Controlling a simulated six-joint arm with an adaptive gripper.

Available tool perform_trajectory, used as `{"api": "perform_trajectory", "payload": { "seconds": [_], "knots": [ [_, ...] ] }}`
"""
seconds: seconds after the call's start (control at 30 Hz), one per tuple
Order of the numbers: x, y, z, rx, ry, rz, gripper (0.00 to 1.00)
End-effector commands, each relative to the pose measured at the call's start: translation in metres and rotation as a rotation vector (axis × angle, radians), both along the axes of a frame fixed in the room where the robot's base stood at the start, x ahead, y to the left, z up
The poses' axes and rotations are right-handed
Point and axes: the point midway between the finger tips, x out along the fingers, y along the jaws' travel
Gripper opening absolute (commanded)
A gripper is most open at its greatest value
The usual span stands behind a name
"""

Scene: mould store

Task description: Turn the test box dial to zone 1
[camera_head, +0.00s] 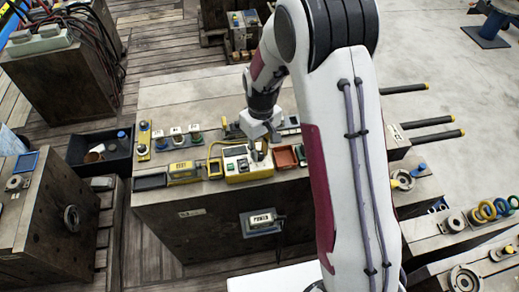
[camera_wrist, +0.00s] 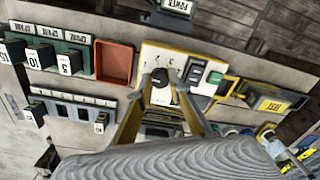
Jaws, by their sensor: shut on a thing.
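The test box (camera_head: 235,175) is a yellow-sided box with a white top on the bench's front edge in the head view. In the wrist view its white panel (camera_wrist: 177,60) carries a black round dial (camera_wrist: 160,74), small printed marks, a dark display and a green switch. My gripper (camera_head: 257,153) points down onto the box's right part. In the wrist view my gripper (camera_wrist: 160,86) has its two fingers closed in around the dial, which it grips. The fingers partly hide the dial, and the marks are too small to read, so I cannot tell its zone.
An orange-red tray (camera_wrist: 114,62) lies beside the box. A yellow tester (camera_wrist: 269,103) with a lead is on the other side. A row of numbered dark blocks (camera_wrist: 68,63) stands beyond the tray. A grey slotted rack (camera_wrist: 75,108) is close to my gripper.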

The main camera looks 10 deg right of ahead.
Motion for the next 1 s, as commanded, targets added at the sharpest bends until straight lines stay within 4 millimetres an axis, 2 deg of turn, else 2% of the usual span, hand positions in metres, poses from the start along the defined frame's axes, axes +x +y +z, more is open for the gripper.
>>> {"api": "perform_trajectory", "payload": {
  "seconds": [0.6,1.0],
  "knots": [
    [0.0000,0.0007,0.0005,0.001,-0.002,-0.419,0.00],
    [-0.0001,0.0008,0.0005,0.000,-0.001,-0.494,0.00]
  ]
}}
